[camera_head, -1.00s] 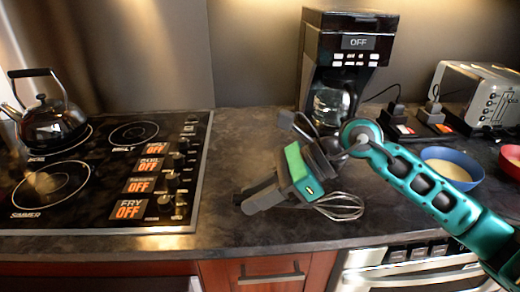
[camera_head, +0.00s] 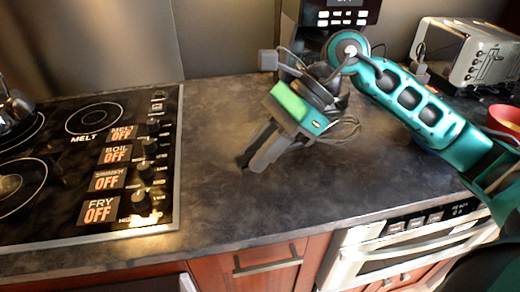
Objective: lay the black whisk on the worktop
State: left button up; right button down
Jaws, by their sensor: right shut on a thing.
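My right gripper (camera_head: 250,163) reaches over the worktop (camera_head: 340,185) from the right, its fingers angled down to the left. It is shut on the black whisk, whose wire loops (camera_head: 345,130) stick out to the right behind the gripper. The whisk's handle is mostly hidden by the gripper, with a dark bit showing near the fingertips. I cannot tell whether the whisk touches the worktop. My left gripper is not in view.
A black cooktop (camera_head: 95,215) with knobs and a kettle (camera_head: 14,112) lies at left. A coffee maker (camera_head: 345,14) stands behind the gripper, a toaster (camera_head: 465,50) at back right. A red bowl (camera_head: 504,120) is at right. The worktop's front middle is clear.

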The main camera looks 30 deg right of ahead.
notch_tip(320, 180, down, 4)
jog(key=b, duration=0.3)
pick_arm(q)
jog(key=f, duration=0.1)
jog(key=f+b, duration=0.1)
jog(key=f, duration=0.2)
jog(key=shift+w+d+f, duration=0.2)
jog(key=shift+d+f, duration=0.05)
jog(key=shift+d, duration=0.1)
pick_arm(e)
jog(key=shift+f, duration=0.4)
pick_arm(q)
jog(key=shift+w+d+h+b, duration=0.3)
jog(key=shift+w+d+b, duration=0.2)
jog(key=shift+b, duration=0.55)
pick_arm(e)
jog(key=shift+f, duration=0.85)
pick_arm(q)
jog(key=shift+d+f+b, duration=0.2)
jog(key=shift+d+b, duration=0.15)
jog(key=shift+b, duration=0.3)
pick_arm(e)
jog(key=shift+f, duration=0.6)
pick_arm(q)
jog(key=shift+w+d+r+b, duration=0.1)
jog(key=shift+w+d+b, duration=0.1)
jog(key=shift+b, duration=0.15)
pick_arm(e)
jog(key=shift+f, duration=0.35)
